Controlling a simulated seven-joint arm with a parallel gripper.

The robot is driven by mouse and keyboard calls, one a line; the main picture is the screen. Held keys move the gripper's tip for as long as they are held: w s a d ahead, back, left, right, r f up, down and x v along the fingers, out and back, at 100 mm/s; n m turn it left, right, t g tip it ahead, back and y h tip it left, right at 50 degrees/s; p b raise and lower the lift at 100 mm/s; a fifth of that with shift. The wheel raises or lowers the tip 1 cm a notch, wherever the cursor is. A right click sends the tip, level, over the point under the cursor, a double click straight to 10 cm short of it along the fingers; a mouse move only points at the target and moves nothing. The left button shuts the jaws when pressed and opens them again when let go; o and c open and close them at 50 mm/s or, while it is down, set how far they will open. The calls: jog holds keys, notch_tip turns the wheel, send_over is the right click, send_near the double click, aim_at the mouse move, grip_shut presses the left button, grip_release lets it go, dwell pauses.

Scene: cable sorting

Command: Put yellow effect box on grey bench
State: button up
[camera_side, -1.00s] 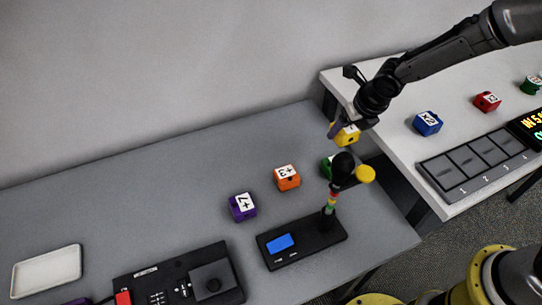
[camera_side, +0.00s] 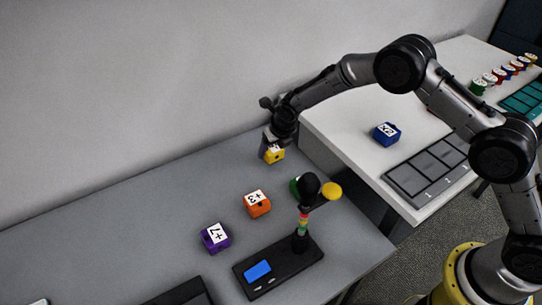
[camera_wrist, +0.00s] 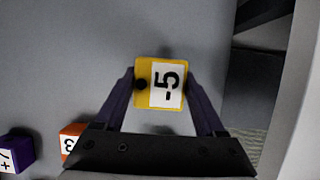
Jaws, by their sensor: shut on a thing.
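The yellow effect box (camera_side: 273,156) has a white face, marked -5 in the wrist view (camera_wrist: 143,99). My gripper (camera_side: 269,148) is shut on it, with a purple finger on either side in the wrist view (camera_wrist: 160,80). The box is at the back right part of the grey bench (camera_side: 130,220), near the wall. I cannot tell whether it touches the bench top or hangs just above it.
An orange box (camera_side: 257,204), a purple box (camera_side: 215,238) and a partly hidden green box (camera_side: 295,187) sit nearby. A black device (camera_side: 280,266) carries an upright post. The white table (camera_side: 345,125) on the right holds a blue box (camera_side: 386,134). The bench's left part looks clear.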

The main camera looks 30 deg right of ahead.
aim_at(271, 156)
jog(key=shift+w+f, duration=0.2)
jog(key=shift+f, duration=1.55)
jog(key=shift+f, duration=0.15)
jog(key=o, duration=1.5)
